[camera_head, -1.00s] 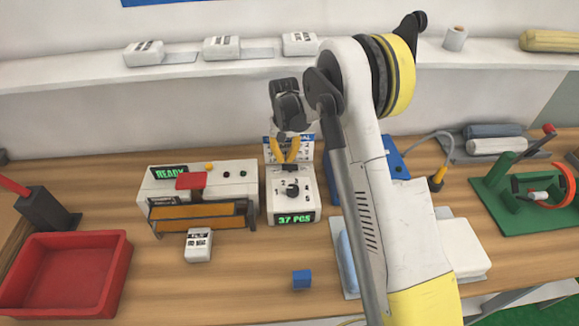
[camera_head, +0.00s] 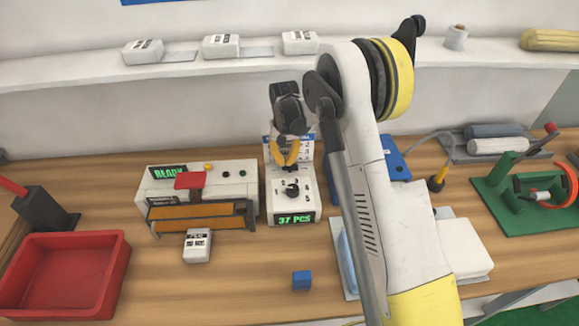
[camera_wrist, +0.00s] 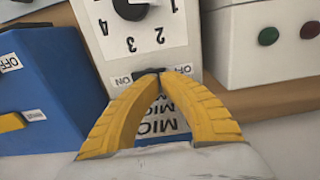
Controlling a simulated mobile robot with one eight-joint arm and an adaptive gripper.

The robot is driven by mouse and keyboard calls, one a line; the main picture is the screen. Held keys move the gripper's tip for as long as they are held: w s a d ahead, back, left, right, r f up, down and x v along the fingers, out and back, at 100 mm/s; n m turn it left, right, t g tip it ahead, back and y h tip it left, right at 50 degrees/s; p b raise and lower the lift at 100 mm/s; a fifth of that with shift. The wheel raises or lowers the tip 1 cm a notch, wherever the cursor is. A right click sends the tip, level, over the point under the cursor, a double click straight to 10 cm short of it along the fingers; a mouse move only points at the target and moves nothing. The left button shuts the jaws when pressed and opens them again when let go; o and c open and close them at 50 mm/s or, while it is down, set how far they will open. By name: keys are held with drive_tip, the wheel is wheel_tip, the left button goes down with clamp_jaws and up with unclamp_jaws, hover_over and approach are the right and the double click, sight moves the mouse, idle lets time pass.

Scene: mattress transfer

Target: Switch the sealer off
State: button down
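The white dial unit (camera_head: 279,203) with a green "37 PCS" display stands mid-bench. In the wrist view its face (camera_wrist: 140,40) shows a black dial and numbers, upside down. A small dark switch (camera_wrist: 148,72) sits between "ON" and "OFF" labels; the fingertips partly hide it, so its position is unclear. My gripper (camera_head: 288,163) has yellow fingers whose tips meet at this switch (camera_wrist: 160,76); I cannot tell if they touch it. A white machine (camera_head: 156,182) with a green "READY" display and orange bars stands to the left. No readable label names the sealer.
A blue box (camera_wrist: 45,75) with its own "OFF" label is close beside the dial unit. A white packet (camera_head: 198,246) lies before the READY machine. A red tray (camera_head: 118,275) is at left, a blue cube (camera_head: 302,281) in front.

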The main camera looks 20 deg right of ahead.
sight(285, 166)
drive_tip(key=shift+f+b, duration=0.6)
drive_tip(key=shift+f, duration=0.25)
drive_tip(key=shift+r, duration=0.1)
drive_tip(key=shift+r+p, duration=1.65)
drive_tip(key=shift+r, duration=1.8)
drive_tip(key=shift+r, duration=0.1)
